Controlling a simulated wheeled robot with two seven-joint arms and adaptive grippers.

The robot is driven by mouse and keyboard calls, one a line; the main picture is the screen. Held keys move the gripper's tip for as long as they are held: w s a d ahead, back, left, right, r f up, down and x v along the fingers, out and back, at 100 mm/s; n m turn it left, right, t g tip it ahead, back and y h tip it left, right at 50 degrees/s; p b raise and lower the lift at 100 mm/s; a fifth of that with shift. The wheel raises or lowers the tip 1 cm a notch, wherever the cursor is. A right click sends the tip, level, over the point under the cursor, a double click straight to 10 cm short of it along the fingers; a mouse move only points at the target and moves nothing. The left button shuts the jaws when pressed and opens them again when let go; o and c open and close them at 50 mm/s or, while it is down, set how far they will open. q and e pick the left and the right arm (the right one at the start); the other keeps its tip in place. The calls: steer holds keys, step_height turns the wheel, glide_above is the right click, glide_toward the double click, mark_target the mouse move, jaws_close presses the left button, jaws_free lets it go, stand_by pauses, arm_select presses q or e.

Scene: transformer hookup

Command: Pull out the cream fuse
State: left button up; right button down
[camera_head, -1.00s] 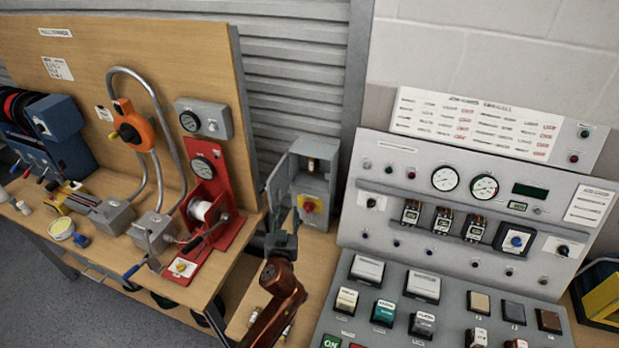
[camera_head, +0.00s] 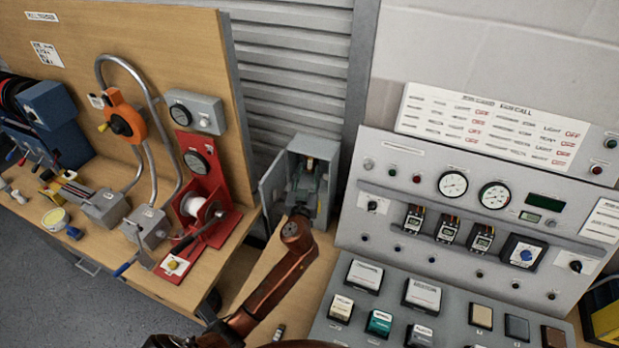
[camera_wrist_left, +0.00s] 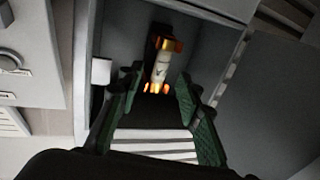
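The cream fuse (camera_wrist_left: 161,66) stands upright inside the grey fuse box (camera_head: 322,150), with brass-coloured end caps and clips, in the left wrist view. My left gripper (camera_wrist_left: 157,80) is open, with its dark green-padded fingers reaching into the box. One finger is on each side of the fuse's line, and I see gaps between them and the fuse. In the head view the left gripper (camera_head: 306,172) is at the mouth of the box and hides most of its inside. My right gripper is not in view.
The box's open door (camera_head: 272,188) stands to the left of the gripper. The grey control panel (camera_head: 385,205) is close on the right. A small loose cylinder (camera_head: 279,332) lies on the bench below my arm.

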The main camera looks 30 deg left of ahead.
mark_target(310, 164)
arm_select(q)
steer(key=x, duration=0.2)
steer(key=shift+w+a+f, duration=0.15)
steer(key=shift+w+a, duration=0.05)
steer(key=shift+w, duration=0.15)
steer(key=shift+w+a, duration=0.1)
steer(key=shift+w, duration=0.3)
steer(key=shift+w, duration=0.1)
steer(key=shift+c, duration=0.6)
jaws_close()
